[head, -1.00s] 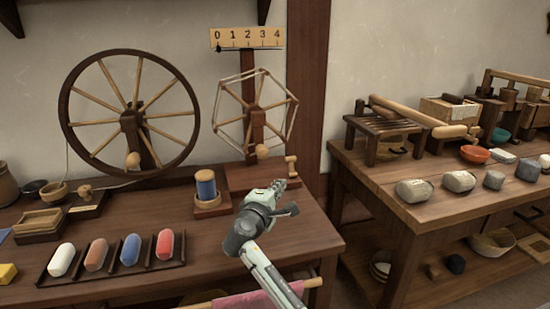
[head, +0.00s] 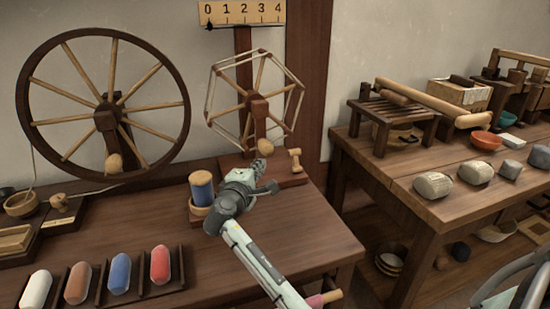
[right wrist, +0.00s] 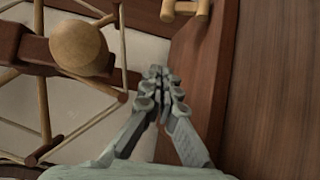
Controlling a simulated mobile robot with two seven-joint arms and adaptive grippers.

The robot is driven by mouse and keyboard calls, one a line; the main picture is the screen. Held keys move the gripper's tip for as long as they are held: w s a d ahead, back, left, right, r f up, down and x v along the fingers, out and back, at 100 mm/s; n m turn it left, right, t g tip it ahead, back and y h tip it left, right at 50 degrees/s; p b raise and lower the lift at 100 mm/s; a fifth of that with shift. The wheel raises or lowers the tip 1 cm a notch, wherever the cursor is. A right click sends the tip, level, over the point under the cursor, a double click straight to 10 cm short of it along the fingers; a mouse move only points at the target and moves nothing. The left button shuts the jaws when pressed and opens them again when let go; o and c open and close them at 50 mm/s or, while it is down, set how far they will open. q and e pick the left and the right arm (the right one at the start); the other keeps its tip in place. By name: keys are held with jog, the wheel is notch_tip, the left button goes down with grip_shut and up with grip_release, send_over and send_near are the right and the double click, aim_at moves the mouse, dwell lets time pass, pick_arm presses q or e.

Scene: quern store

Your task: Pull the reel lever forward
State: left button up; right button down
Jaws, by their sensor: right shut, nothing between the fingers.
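The reel lever (head: 295,160), a small pale wooden post with a crossbar, stands at the right of the dark reel base (head: 288,181). The hexagonal reel (head: 257,107) with its round wooden knob (head: 265,147) is above and to the left. My right gripper (head: 262,171) is shut and empty, in front of the base and left of the lever in the picture. In the right wrist view its fingertips (right wrist: 158,80) are together. The lever (right wrist: 185,9) is at that view's top edge, apart from them, partly cut off.
A blue thread spool (head: 202,188) stands close left of my right gripper. A large spinning wheel (head: 108,108) and a rack of coloured rolls (head: 91,285) are further left. A second table (head: 425,215) is right, across a gap.

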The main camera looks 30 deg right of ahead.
aim_at(296, 161)
jog(key=x, duration=1)
jog(key=shift+d, duration=0.1)
jog(key=shift+s+d+r+p, duration=0.1)
jog(key=shift+s+d+p, duration=0.15)
jog(key=shift+s, duration=0.35)
jog(key=shift+s+d+r+p, duration=0.1)
jog(key=shift+s+p, duration=0.15)
jog(key=shift+s, duration=0.4)
pick_arm(q)
jog(key=shift+w+d+f, duration=0.1)
jog(key=shift+w+f, duration=0.05)
jog(key=shift+f, duration=0.55)
jog(key=shift+w+d+f, duration=0.1)
jog(key=shift+f, duration=0.55)
pick_arm(e)
jog(key=shift+s+d, duration=0.3)
jog(key=shift+s, duration=0.4)
